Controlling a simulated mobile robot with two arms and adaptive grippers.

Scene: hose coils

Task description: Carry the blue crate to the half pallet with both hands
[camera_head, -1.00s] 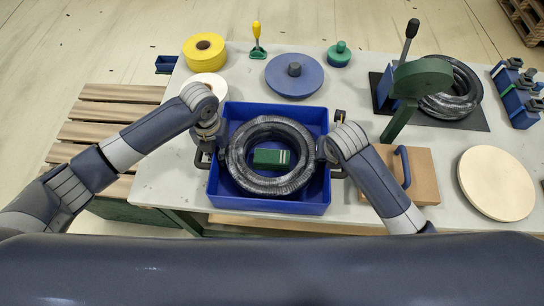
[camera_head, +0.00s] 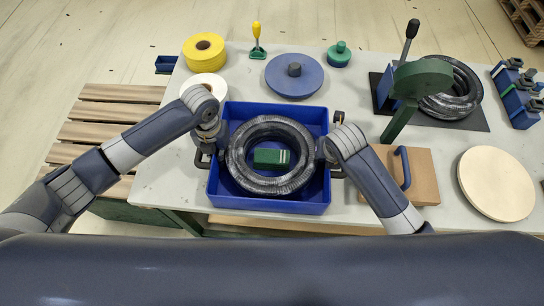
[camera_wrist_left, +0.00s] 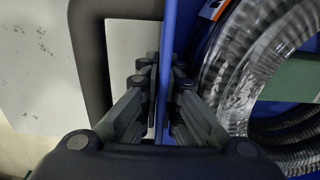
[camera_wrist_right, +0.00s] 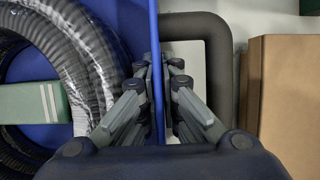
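The blue crate (camera_head: 270,207) stands on the light worktop near its front edge. It holds a black hose coil (camera_head: 240,168) with a green box (camera_head: 270,158) showing inside the ring. My left gripper (camera_wrist_left: 166,85) is shut on the crate's left wall at the dark handle loop (camera_wrist_left: 88,60), a finger on each side. My right gripper (camera_wrist_right: 160,80) is shut on the right wall in the same way, at its handle loop (camera_wrist_right: 222,60). The slatted wooden pallet (camera_head: 92,133) lies left of the worktop, partly hidden by my left arm; its slats look empty.
A cardboard box (camera_head: 425,175) with a blue handle and a pale round disc (camera_head: 497,183) lie right of the crate. Behind it are a blue disc (camera_head: 310,82), a yellow spool (camera_head: 203,50) and a white disc (camera_head: 205,80). A green lever tool (camera_head: 425,75) stands back right.

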